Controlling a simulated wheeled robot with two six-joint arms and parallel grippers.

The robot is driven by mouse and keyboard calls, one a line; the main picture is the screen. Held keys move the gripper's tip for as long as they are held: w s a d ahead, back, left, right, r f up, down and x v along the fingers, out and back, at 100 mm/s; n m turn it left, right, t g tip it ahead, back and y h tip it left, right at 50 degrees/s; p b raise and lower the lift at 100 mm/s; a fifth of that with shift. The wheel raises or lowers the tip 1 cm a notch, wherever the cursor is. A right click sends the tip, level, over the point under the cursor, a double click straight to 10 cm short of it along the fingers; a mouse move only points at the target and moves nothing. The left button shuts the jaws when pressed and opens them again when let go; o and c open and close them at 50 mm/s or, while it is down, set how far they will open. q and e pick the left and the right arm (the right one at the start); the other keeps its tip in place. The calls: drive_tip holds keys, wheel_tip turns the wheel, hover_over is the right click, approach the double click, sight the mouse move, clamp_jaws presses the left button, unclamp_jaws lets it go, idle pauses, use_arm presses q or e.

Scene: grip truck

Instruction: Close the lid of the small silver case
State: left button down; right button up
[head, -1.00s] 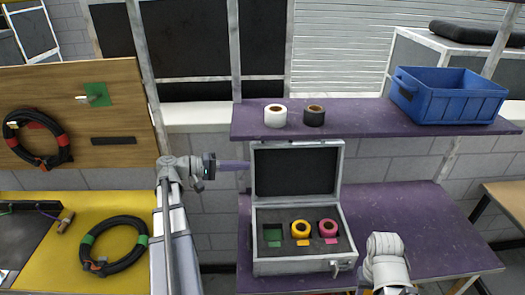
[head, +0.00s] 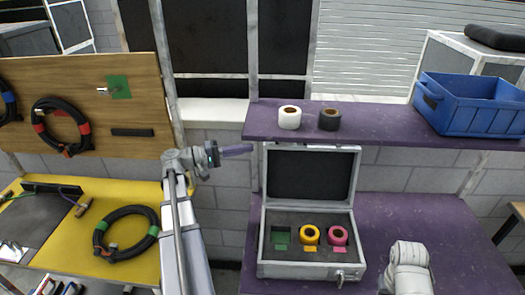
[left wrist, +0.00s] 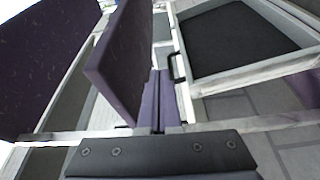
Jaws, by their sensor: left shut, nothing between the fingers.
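The small silver case (head: 308,270) stands on the lower purple table. Its lid (head: 311,174) is open and upright, with the dark lining facing me. Inside the case are a yellow tape roll (head: 310,235), a pink tape roll (head: 338,235) and an empty slot with a green label (head: 282,237). My left gripper (head: 246,149) points right, just left of the lid's upper left corner, level with the lid's top edge. Its purple fingers are shut and empty; they also show together in the left wrist view (left wrist: 158,100). My right arm shows at the lower right; its gripper is out of view.
A purple shelf (head: 385,127) above the lid holds a white roll (head: 290,117), a black roll (head: 329,119) and a blue bin (head: 470,115). A yellow table (head: 80,250) with a coiled black cable (head: 126,235) is at the left. The purple table (head: 392,212) right of the case is clear.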

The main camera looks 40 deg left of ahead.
use_arm(q)
drive_tip(key=x, duration=1)
drive_tip(key=shift+s+d+f, duration=0.1)
drive_tip(key=shift+s+d, duration=0.2)
drive_tip(key=shift+s, duration=0.35)
drive_tip(key=shift+s+d, duration=0.3)
drive_tip(key=shift+s, duration=0.35)
drive_tip(key=shift+s+d+f, duration=0.1)
drive_tip(key=shift+s+d, duration=0.2)
drive_tip(key=shift+s, duration=0.35)
drive_tip(key=s+a, duration=0.4)
drive_tip(key=a, duration=0.4)
drive_tip(key=shift+s+a, duration=0.2)
drive_tip(key=shift+a, duration=0.05)
use_arm(e)
drive_tip(key=shift+s+a+f, duration=0.15)
drive_tip(key=shift+s+a, duration=0.25)
drive_tip(key=shift+a, duration=0.25)
